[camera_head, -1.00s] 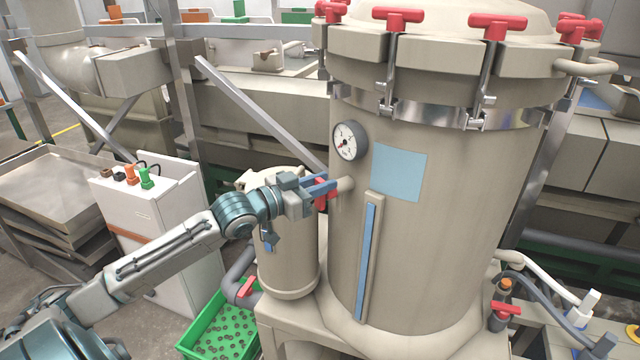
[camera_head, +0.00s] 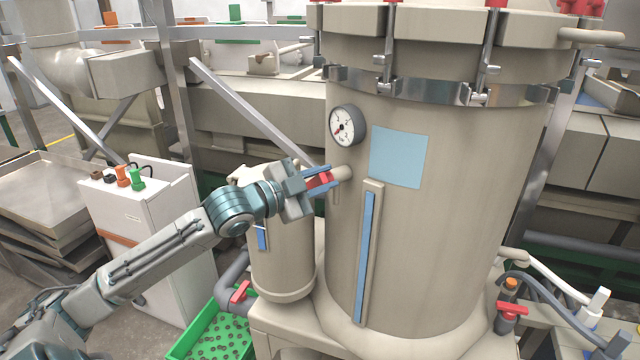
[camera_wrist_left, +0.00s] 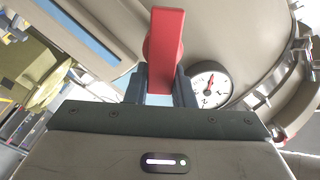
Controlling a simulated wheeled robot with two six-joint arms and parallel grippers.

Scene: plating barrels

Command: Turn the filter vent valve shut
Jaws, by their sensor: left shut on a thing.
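The red vent valve handle (camera_head: 320,180) sits on a short beige stub pipe (camera_head: 342,174) on the left side of the large beige filter vessel (camera_head: 450,210). My left gripper (camera_head: 322,181) is shut on the red handle, with a blue finger on each side of it. In the left wrist view the red handle (camera_wrist_left: 164,50) stands upright in the picture between the dark fingers of my left gripper (camera_wrist_left: 160,84). The fingers hide part of the handle in the head view. My right gripper is in neither view.
A round pressure gauge (camera_head: 346,126) is close above the handle. A smaller beige canister (camera_head: 283,245) stands below my left wrist. A white box (camera_head: 165,235) with coloured plugs is behind my forearm. A green crate (camera_head: 215,330) is on the floor.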

